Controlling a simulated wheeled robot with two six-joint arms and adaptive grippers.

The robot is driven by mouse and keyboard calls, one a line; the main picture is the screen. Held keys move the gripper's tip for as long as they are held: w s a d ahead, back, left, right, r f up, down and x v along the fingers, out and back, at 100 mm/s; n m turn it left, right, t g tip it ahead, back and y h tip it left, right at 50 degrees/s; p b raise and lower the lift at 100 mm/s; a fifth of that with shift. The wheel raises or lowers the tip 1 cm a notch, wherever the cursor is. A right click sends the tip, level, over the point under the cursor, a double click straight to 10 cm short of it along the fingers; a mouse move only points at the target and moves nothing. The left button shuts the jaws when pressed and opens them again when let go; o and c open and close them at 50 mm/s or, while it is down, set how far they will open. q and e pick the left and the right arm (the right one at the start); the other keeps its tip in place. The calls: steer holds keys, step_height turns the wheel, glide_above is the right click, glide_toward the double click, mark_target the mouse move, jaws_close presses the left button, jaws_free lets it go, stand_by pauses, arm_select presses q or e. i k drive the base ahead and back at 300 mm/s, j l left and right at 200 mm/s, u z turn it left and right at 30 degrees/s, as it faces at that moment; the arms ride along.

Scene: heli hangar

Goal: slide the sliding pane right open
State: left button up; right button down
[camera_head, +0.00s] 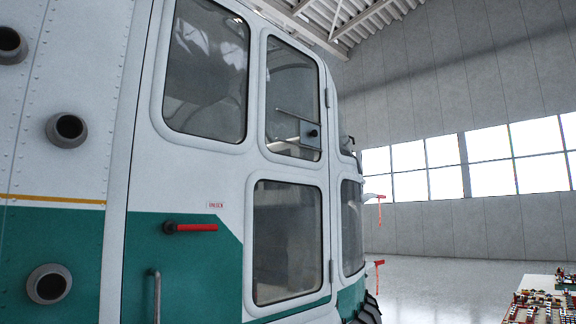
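The helicopter's white and green side fills the left and middle of the head view. A tall upper window (292,85) sits in its front door section. In the lower part of this window is what looks like the sliding pane (290,130), with a thin light rail along its top. A grey plate with a dark round knob (312,133) is at the pane's right end, near the window's right edge. How far the pane stands open is hard to tell through the dark glass. Neither of my grippers is in view.
A red door handle (195,228) and a grey grab bar (154,296) stick out from the helicopter's side. Red-tagged probes (378,198) project at its front. A table with many small items (543,302) stands at lower right. The floor (440,280) between is clear.

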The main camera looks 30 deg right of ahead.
mark_target(308, 132)
steer(key=i+l, duration=0.2)
steer(key=l, duration=0.15)
steer(key=i+l+u, duration=0.1)
steer(key=l, duration=0.25)
steer(key=i+l, duration=0.25)
steer(key=i+l+u, duration=0.1)
steer(key=l, duration=0.35)
steer(key=i, duration=0.05)
